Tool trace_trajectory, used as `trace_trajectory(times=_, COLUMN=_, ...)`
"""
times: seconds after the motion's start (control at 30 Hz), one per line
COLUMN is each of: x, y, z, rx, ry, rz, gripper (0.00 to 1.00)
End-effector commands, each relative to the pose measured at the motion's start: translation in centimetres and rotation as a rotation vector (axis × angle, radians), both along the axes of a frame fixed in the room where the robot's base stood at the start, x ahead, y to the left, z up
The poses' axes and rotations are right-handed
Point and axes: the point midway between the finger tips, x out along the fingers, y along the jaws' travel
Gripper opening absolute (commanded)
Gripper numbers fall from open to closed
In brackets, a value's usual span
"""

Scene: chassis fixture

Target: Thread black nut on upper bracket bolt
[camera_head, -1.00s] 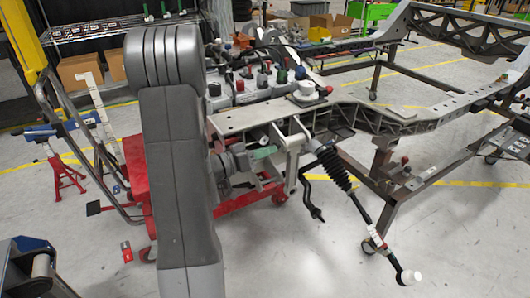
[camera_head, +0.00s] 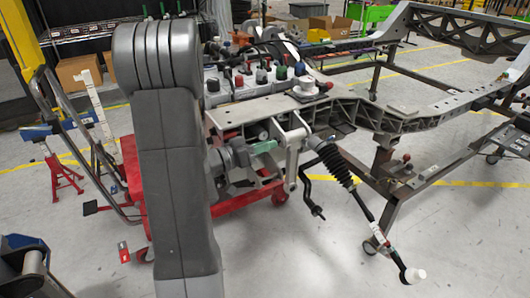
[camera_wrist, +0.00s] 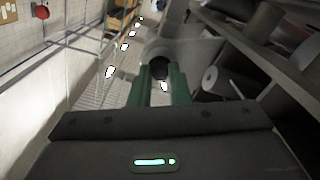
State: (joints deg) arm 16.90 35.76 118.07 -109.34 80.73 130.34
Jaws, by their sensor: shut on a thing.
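My gripper (camera_head: 274,146) has green fingers, which also show in the wrist view (camera_wrist: 160,88). In the wrist view they are shut on a dark round piece, the black nut (camera_wrist: 159,68), at their tips. A pale grey rounded part shows just beyond the nut; I cannot tell whether they touch. In the head view the fingertips point right, close to the grey upper bracket (camera_head: 293,146) below the chassis rail. The bolt cannot be made out, and the nut is hidden in the head view.
The grey chassis frame (camera_head: 390,118) runs right and back. A ribbed black boot and rod (camera_head: 335,163) hang just right of the bracket. The floor at front right is mostly clear.

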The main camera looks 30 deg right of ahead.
Motion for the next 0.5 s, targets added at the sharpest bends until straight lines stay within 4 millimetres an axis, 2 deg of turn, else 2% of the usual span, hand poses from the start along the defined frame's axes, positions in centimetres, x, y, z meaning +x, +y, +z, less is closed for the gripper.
trace_trajectory(times=0.03, x=-0.02, y=0.01, z=-0.71, rx=0.0, ry=-0.027, rz=0.0, gripper=0.0)
trace_trajectory(times=0.5, x=0.04, y=-0.07, z=-0.72, rx=0.018, ry=-0.247, rz=0.0, gripper=0.0)
